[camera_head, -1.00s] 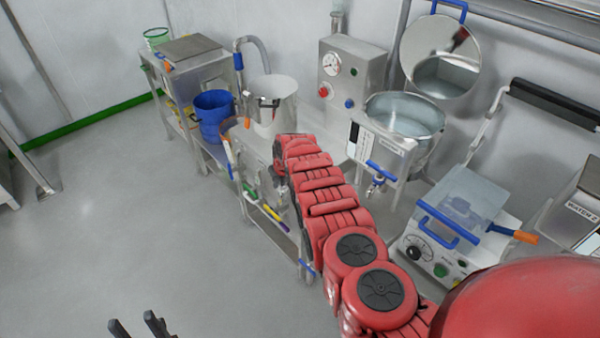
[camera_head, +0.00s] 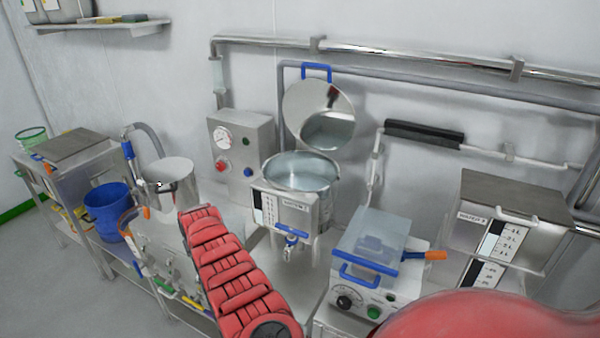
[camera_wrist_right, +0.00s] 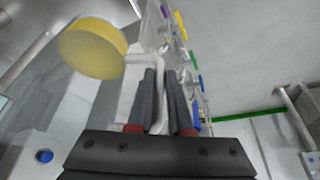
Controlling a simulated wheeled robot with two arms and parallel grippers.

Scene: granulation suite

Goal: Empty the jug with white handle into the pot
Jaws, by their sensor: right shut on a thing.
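My right gripper (camera_wrist_right: 160,105) is shut on the white handle (camera_wrist_right: 132,72) in the right wrist view. The handle joins a see-through jug body with a round yellow mass (camera_wrist_right: 92,50), apparently its contents. In the head view my red right arm reaches toward the bench, and its gripper and the jug are hidden or cannot be made out. A steel pot (camera_head: 172,182) stands on the bench just beyond the arm's far end. A second open steel vessel (camera_head: 302,172) with a raised round lid (camera_head: 319,112) stands further right. My left gripper is not in view.
A blue bucket (camera_head: 108,210) stands left of the steel pot. A grey control box (camera_head: 241,152) with a gauge is on the wall. A clear-covered machine (camera_head: 372,260) and a steel tank (camera_head: 510,220) are at the right. Pipes run along the wall.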

